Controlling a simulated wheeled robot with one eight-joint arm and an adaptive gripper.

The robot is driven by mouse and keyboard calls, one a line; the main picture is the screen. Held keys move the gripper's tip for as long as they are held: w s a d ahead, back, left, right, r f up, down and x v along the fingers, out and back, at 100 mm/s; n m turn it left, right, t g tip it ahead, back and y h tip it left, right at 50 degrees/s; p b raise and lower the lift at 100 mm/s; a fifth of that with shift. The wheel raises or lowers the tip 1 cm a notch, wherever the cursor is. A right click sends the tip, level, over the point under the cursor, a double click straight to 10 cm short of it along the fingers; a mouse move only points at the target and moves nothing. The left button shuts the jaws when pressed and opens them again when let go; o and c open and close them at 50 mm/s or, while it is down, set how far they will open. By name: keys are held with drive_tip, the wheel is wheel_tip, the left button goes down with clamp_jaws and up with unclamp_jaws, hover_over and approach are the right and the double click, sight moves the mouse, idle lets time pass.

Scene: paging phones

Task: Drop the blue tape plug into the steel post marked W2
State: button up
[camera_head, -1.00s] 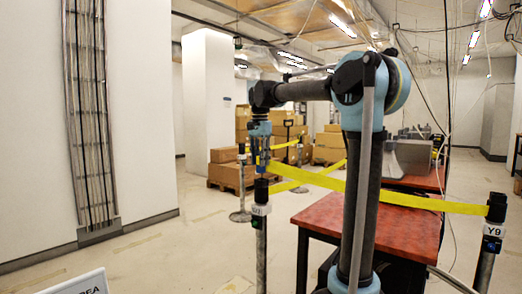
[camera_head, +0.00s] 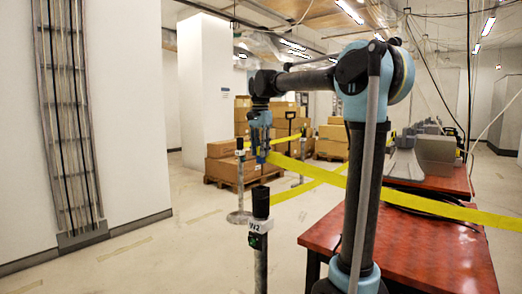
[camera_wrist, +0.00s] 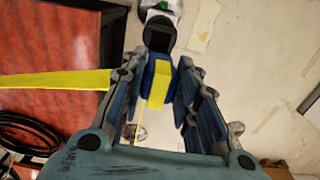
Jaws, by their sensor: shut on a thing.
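The blue tape plug (camera_wrist: 157,82), with yellow tape on it, sits between the fingers of my gripper (camera_wrist: 155,72) in the wrist view. My gripper is shut on it. In the head view my gripper (camera_head: 260,152) points down, with the plug partly hidden at its tip. The steel post marked W2 (camera_head: 261,270) stands upright below, with a black head and a white label. A visible gap separates the plug from the post top.
The yellow tape (camera_head: 420,202) runs from the plug to the right, passing my arm. A red table (camera_head: 400,250) stands at right. Other posts (camera_head: 240,180) and pallets of boxes (camera_head: 225,160) stand behind. The floor to the left is clear.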

sight(260, 159)
drive_tip(key=shift+w+f, duration=0.15)
drive_tip(key=shift+f, duration=2)
drive_tip(key=shift+a+f, duration=0.1)
drive_tip(key=shift+f, duration=3.6)
drive_tip(key=shift+s+f, duration=0.2)
drive_tip(key=shift+f, duration=0.35)
drive_tip(key=o, duration=0.8)
drive_tip(key=shift+r, duration=0.1)
drive_tip(key=shift+r, duration=5.45)
